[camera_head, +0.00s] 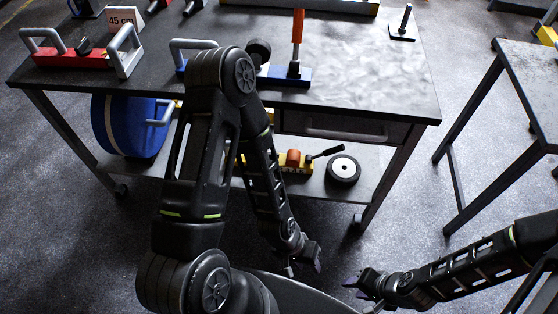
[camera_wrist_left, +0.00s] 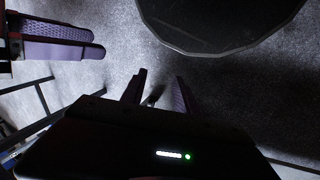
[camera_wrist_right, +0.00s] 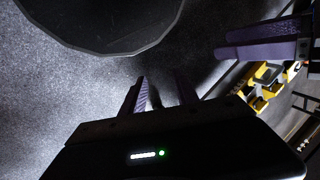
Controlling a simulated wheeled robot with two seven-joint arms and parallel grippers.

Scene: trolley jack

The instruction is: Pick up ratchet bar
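I cannot tell for sure which thing is the ratchet bar. In the head view, an upright bar with an orange top (camera_head: 298,28) stands on a blue base (camera_head: 290,79) on the trolley top, partly behind my left arm. A thin black upright bar on a small dark plate (camera_head: 403,24) stands at the back right of the top. My left gripper (camera_head: 304,264) hangs low in front of the trolley, its fingers apart and empty in the left wrist view (camera_wrist_left: 160,84). My right gripper (camera_head: 362,285) is low at its right, its fingers apart and empty in the right wrist view (camera_wrist_right: 161,86).
The trolley (camera_head: 360,85) has a drawer (camera_head: 345,128) and a lower shelf. A red unit with grey handles (camera_head: 75,58) and a "45 cm" sign (camera_head: 122,18) are at left. A blue round thing (camera_head: 125,125) and a black wheel (camera_head: 343,170) sit below. Another table (camera_head: 530,75) is right.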

